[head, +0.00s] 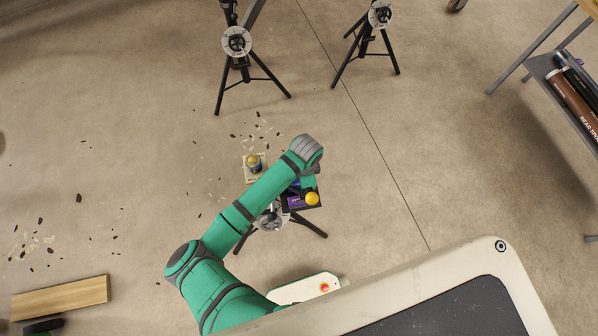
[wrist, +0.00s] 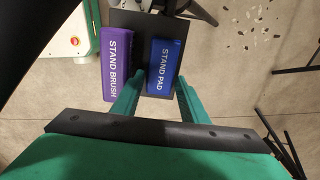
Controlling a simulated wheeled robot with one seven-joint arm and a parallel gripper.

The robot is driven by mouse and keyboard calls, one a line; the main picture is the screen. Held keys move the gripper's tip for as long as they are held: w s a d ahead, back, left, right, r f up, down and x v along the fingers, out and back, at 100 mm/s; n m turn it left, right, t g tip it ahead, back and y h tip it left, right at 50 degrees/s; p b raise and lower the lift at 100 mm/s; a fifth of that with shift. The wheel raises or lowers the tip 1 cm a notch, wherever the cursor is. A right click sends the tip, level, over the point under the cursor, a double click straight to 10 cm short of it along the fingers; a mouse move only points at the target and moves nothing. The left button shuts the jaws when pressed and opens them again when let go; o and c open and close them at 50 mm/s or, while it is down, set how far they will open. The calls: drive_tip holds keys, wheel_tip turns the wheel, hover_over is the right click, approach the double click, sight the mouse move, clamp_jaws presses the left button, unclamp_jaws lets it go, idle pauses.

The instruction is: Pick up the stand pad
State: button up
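The stand pad (wrist: 163,66) is a blue block with white lettering. In the wrist view it lies on a dark tray (wrist: 132,20), right of a purple block lettered STAND BRUSH (wrist: 116,64). My gripper (wrist: 161,78) is open, with one green finger toward each side of the pad's near end. I cannot tell whether the fingers touch it. In the head view my gripper (head: 308,184) is over the tray on the near tripod stand, and my arm hides most of the pad. The purple block (head: 296,201) shows there.
A yellow knob (head: 312,199) shows by the tray. A pale block with a yellow top (head: 253,162) is on the floor left of my arm, near scattered dark debris. Two tripod stands (head: 237,42) (head: 379,16) are behind. A shelf (head: 541,66) stands right; a wooden plank (head: 60,298) lies left.

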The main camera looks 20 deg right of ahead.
drive_tip(key=shift+f, duration=0.4)
drive_tip(key=shift+w, duration=0.15)
drive_tip(key=shift+d, duration=0.2)
drive_tip(key=c, duration=0.7)
drive_tip(key=shift+a, duration=0.3)
wheel_tip(320, 180, up, 10)
drive_tip(key=shift+d, duration=0.15)
